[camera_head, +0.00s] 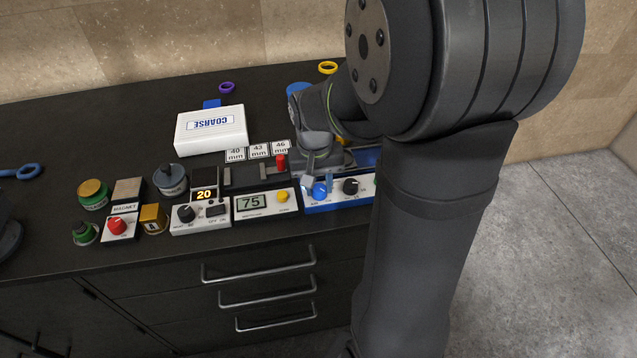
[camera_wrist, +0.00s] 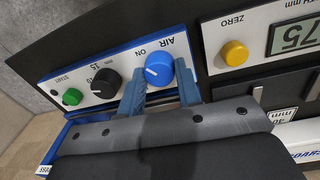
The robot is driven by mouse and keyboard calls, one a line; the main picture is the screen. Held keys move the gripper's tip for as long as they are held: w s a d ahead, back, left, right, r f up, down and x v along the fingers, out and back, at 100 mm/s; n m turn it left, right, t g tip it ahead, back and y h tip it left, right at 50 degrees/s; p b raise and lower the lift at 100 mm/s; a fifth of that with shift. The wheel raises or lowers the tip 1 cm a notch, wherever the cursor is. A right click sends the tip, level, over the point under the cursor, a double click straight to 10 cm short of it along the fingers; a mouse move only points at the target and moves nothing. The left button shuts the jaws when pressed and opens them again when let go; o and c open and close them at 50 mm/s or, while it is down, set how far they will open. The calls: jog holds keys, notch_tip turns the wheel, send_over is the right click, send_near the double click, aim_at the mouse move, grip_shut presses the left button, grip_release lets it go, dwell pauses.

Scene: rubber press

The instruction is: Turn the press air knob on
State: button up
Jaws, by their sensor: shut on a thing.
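The press panel (camera_wrist: 60,85) is white with a blue frame and carries a round blue AIR knob (camera_wrist: 158,66). The knob also shows in the head view (camera_head: 319,190), on the blue-framed panel at the counter's front. My gripper (camera_wrist: 160,88) has one finger on each side of the knob and is shut on it. In the head view my gripper (camera_head: 319,181) comes down on the knob from behind; the fingers partly hide its sides.
A black dial (camera_wrist: 106,82) and a green START button (camera_wrist: 72,97) sit beside the knob. A gauge with a yellow ZERO button (camera_head: 283,196) stands close to the left in the head view. A white COARSE box (camera_head: 210,142) lies behind.

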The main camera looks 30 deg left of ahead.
jog(key=o, duration=1)
jog(key=r, duration=1.7)
jog(key=shift+s+a+r, duration=0.2)
jog(key=shift+s+a, duration=0.1)
jog(key=shift+a, duration=0.1)
